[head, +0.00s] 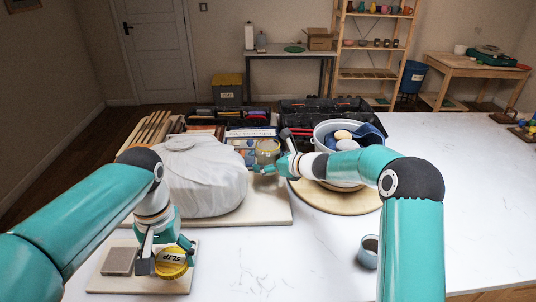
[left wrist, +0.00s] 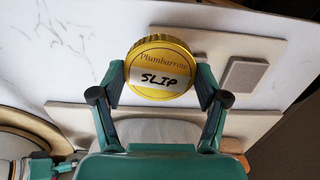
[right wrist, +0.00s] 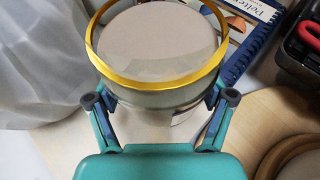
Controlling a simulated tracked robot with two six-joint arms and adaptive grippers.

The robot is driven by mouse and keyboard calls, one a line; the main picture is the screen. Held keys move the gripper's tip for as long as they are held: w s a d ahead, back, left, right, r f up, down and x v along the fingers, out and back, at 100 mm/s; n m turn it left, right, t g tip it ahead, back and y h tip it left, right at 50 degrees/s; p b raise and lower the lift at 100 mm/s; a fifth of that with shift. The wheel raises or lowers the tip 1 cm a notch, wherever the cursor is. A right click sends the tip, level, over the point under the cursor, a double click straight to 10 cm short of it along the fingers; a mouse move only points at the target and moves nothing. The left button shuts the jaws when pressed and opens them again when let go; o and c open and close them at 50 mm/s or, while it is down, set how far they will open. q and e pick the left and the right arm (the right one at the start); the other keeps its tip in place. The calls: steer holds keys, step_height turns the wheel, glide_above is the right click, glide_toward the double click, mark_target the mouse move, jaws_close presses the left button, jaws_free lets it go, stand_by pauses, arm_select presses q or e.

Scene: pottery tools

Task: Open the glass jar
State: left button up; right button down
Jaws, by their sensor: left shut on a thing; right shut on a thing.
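The gold lid (head: 171,263) has a white "SLIP" label. In the left wrist view the lid (left wrist: 158,70) is between the two fingers of my left gripper (head: 168,252), which is shut on it. The lid is over or at the small pale board; I cannot tell whether it touches. The glass jar (head: 267,151) is apart from the lid, at the back beside the white-wrapped bundle. In the right wrist view the jar (right wrist: 155,98) shows a gold rim, an uncovered mouth and pale grey contents. My right gripper (right wrist: 165,105) is shut on the jar's side.
The white-wrapped bundle (head: 204,178) stands on a board between my arms. A white bucket (head: 325,131) is right of the jar on a round wooden board (head: 315,203). A small grey cup (head: 368,257) stands near the front.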

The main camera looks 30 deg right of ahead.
mark_target(268, 180)
steer(key=shift+f, duration=2.15)
steer(key=shift+c, duration=1.6)
jaws_free()
steer(key=shift+f+b, duration=0.2)
steer(key=shift+b, duration=0.1)
steer(key=o, duration=0.3)
steer(key=shift+r, duration=0.1)
